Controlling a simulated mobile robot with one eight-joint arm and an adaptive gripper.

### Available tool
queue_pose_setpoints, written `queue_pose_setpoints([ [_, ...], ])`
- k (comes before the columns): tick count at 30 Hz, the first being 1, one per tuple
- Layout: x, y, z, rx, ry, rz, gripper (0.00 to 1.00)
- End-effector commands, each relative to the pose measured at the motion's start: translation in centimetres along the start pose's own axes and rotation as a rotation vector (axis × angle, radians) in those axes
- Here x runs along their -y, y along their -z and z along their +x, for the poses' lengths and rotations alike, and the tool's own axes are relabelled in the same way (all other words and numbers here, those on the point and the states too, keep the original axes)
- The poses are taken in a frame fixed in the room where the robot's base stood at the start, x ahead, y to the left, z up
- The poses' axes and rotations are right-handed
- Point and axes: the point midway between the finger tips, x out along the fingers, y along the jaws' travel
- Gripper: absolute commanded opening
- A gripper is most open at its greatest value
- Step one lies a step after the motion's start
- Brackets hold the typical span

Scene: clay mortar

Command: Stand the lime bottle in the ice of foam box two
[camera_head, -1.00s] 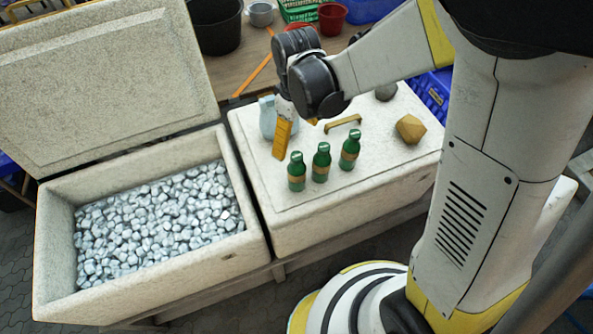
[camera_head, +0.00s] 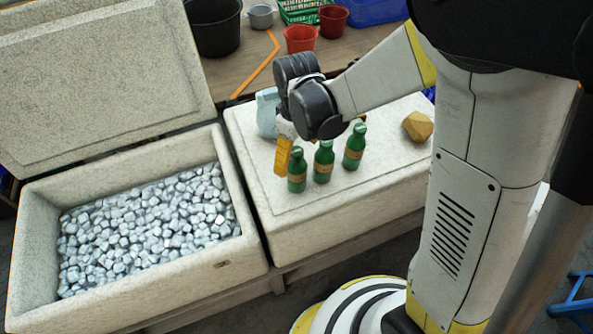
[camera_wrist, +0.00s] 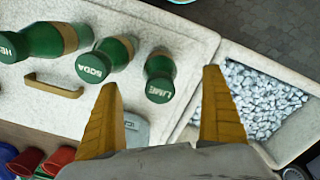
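The lime bottle (camera_wrist: 160,78) is green, with "LIME" on its cap. It shows between my finger tips in the wrist view. In the head view it appears to be the leftmost green bottle (camera_head: 297,172), upright on the closed foam box lid (camera_head: 258,185). My gripper (camera_wrist: 160,82) is open and empty, above and beside that bottle. One orange finger (camera_head: 283,157) shows just left of it; the other is hidden. The open foam box (camera_head: 140,303) at left holds silvery ice (camera_head: 150,225). I cannot read a box number.
Two more green bottles stand beside it (camera_head: 323,162) (camera_head: 354,148). A pale blue bottle (camera_head: 267,112) stands behind my gripper. A yellow faceted lump (camera_head: 417,126) sits at right on the lid. The ice surface is clear. The box's raised lid (camera_head: 95,80) stands behind it.

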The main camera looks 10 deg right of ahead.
Motion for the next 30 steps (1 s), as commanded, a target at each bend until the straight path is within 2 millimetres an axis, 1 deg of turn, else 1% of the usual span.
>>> queue_pose_setpoints([
  [1, 0.0, 0.0, 0.0, 0.000, 0.000, 0.000, 0.79],
  [2, 0.0, 0.0, 0.0, 0.000, 0.000, 0.000, 0.70],
  [3, 0.0, 0.0, 0.0, 0.000, 0.000, 0.000, 0.58],
  [5, 0.0, 0.0, 0.0, 0.000, 0.000, 0.000, 0.39],
  [6, 0.0, 0.0, 0.0, 0.000, 0.000, 0.000, 0.27],
  [9, 0.0, 0.0, 0.0, 0.000, 0.000, 0.000, 0.00],
  [14, 0.0, 0.0, -0.3, 0.000, 0.000, 0.000, 0.00],
  [30, 0.0, 0.0, -7.4, 0.000, 0.000, 0.000, 0.00],
])
